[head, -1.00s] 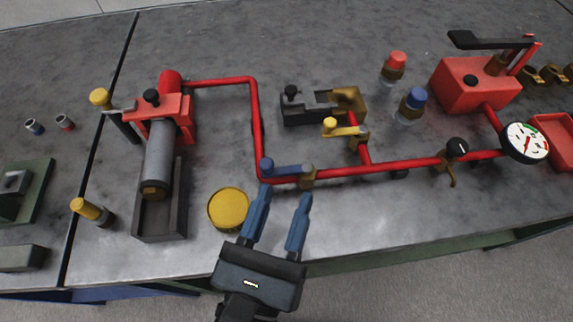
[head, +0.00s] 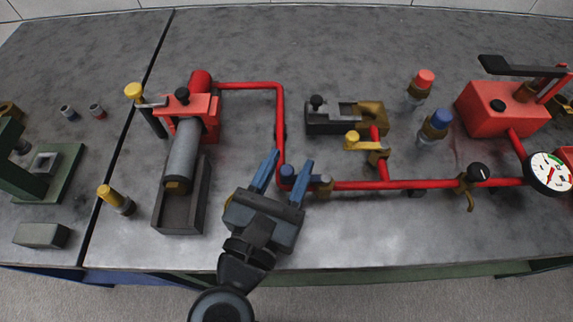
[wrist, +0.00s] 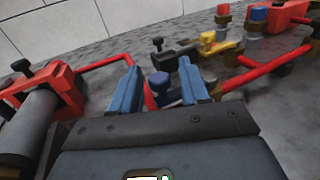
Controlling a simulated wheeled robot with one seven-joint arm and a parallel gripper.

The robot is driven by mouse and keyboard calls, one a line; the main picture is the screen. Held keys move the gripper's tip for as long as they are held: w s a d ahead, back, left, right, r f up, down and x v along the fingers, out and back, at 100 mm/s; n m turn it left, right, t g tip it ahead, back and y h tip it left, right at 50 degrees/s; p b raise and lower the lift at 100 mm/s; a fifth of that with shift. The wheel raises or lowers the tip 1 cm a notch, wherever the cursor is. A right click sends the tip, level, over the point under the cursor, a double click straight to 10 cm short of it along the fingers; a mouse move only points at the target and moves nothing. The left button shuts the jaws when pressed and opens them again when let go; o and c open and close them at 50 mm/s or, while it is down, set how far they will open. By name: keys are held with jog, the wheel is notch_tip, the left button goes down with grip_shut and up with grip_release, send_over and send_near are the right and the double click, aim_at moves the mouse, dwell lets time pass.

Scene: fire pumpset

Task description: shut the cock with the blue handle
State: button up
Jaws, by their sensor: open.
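The cock with the blue handle (head: 287,172) sits on the red pipe, near the corner where the pipe turns down from the back. Its blue knob is partly hidden by my gripper, and its brass body (head: 324,185) shows just to the right. My gripper (head: 289,164) is open, with its two blue fingers apart around the knob. In the wrist view the blue knob (wrist: 160,82) stands between the open fingertips (wrist: 158,78). I cannot tell whether either finger touches it.
A cock with a yellow handle (head: 360,143) stands on the branch pipe behind. A red press with a grey cylinder (head: 181,155) stands to the left. A pressure gauge (head: 549,173) and a red pump box (head: 500,108) are at the right.

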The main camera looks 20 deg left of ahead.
grip_shut()
dwell(0.4)
